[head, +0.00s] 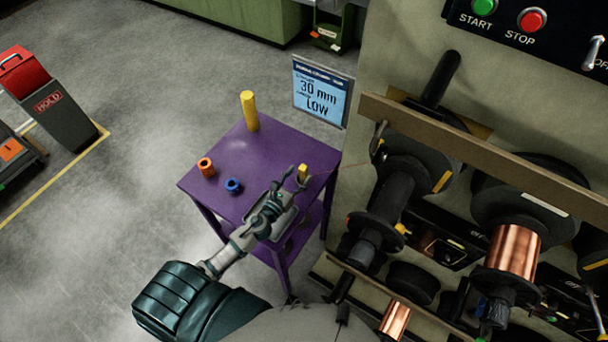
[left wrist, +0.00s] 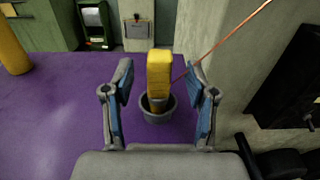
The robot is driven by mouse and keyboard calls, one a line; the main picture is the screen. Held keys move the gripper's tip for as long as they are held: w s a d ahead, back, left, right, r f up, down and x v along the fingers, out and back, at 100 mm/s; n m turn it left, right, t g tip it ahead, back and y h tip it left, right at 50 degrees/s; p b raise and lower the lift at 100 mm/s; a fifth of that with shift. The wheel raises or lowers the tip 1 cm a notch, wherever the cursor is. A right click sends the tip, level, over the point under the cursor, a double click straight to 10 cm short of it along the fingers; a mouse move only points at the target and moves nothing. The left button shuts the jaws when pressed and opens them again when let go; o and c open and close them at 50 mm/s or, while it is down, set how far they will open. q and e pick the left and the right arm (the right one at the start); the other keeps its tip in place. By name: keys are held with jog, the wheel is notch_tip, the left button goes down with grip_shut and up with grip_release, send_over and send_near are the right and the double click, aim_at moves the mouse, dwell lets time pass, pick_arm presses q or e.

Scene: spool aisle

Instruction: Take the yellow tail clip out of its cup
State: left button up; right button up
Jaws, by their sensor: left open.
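The yellow tail clip (left wrist: 159,75) stands upright in a round grey cup (left wrist: 158,115) on the purple table. In the head view the clip (head: 303,171) shows small near the table's right edge. My left gripper (left wrist: 160,88) is open, with one finger on each side of the clip in the left wrist view. I see a gap between the clip and each finger. In the head view my left gripper (head: 291,180) is just left of the clip and hides much of the cup. My right gripper is not in view.
On the purple table (head: 215,155) stand a yellow post (head: 249,111), an orange ring (head: 206,167) and a blue ring (head: 233,185). A blue sign (head: 320,94) stands behind. The spool rack with a copper spool (head: 513,259) is close on the right. A thin copper wire (left wrist: 228,37) runs behind the clip.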

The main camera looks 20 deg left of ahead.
aim_at(301, 172)
pick_arm(q)
jog(key=w, duration=0.2)
jog(key=shift+w+d+r, duration=0.15)
jog(key=shift+w+d, duration=0.1)
jog(key=shift+w, duration=0.1)
jog(key=shift+w+a, duration=0.1)
jog(key=shift+w, duration=0.2)
jog(key=shift+a, duration=0.1)
jog(key=shift+c, duration=1)
grip_shut()
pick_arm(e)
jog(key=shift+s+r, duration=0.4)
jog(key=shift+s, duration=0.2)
